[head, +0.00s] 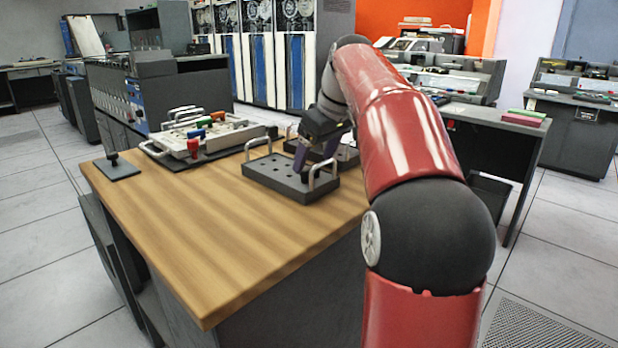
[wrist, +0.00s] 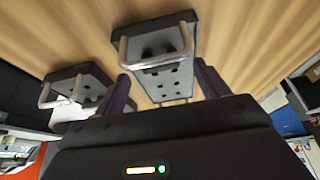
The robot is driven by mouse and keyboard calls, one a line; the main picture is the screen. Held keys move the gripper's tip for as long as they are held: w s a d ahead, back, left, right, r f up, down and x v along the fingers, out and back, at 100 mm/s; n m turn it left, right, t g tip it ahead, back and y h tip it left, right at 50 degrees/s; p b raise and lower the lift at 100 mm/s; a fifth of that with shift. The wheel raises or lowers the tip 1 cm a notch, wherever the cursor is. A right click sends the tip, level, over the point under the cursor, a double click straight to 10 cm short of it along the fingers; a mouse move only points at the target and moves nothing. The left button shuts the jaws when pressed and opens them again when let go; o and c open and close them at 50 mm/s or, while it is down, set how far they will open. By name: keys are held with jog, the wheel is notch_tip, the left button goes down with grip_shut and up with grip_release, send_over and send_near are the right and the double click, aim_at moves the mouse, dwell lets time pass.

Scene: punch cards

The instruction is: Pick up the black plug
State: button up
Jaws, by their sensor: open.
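A small upright black piece (head: 113,158), which looks like a plug, stands on a flat dark plate at the table's left edge. Another dark knob-like piece (head: 272,132) shows beyond the near block; I cannot tell which is the black plug. My gripper (head: 316,158) is over the dark holed block (head: 262,180) with metal handles, its purple fingers apart and empty. In the wrist view, the open gripper (wrist: 163,82) has the holed block (wrist: 180,90) between its fingers in the picture. Dark spots near the block's handle could be holes or a plug; this is unclear.
A second dark block (head: 347,156) with a handle stands behind my gripper. A pale panel (head: 212,138) with handles and coloured pieces, one of them red, sits at the table's back.

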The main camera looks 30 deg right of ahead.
jog(key=x, duration=0.2)
jog(key=shift+w+f, duration=0.1)
jog(key=shift+f, duration=0.25)
jog(key=c, duration=0.9)
jog(key=shift+r, duration=0.1)
jog(key=shift+c, duration=0.2)
notch_tip(320, 180, up, 8)
jog(key=p, duration=0.2)
jog(key=shift+r+p, duration=0.1)
jog(key=shift+p, duration=0.3)
notch_tip(320, 180, up, 7)
